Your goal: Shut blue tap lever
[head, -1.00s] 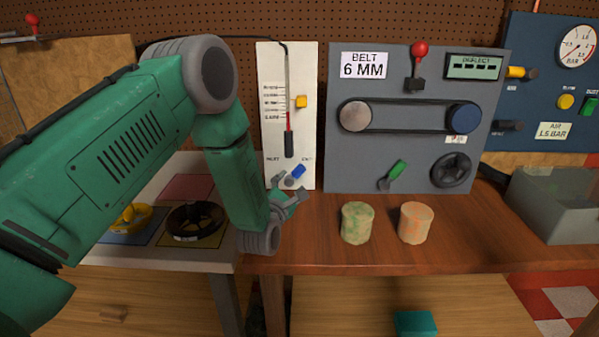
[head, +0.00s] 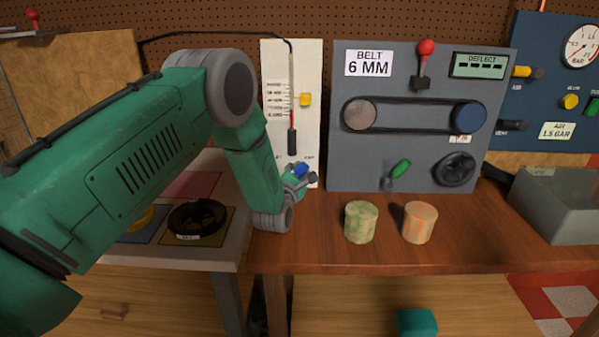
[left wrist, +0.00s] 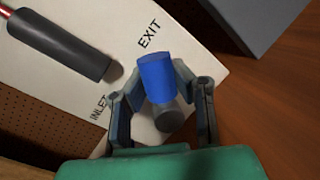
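The blue tap lever (left wrist: 155,78) sits on a grey hub (left wrist: 168,117) low on the white panel, by the INLET and EXIT labels. Its blue handle also shows in the head view (head: 300,169), partly hidden by my gripper. My left gripper (left wrist: 160,70) has one finger on each side of the handle in the left wrist view. The fingers look apart, with the handle between their tips; firm contact cannot be made out. In the head view my left gripper (head: 301,180) is at the foot of the panel. My right gripper is not in view.
The white panel (head: 276,60) also carries a dark grip (head: 292,142) and a yellow knob (head: 305,99). Two mottled cylinders (head: 361,222) (head: 420,222) stand on the wooden bench.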

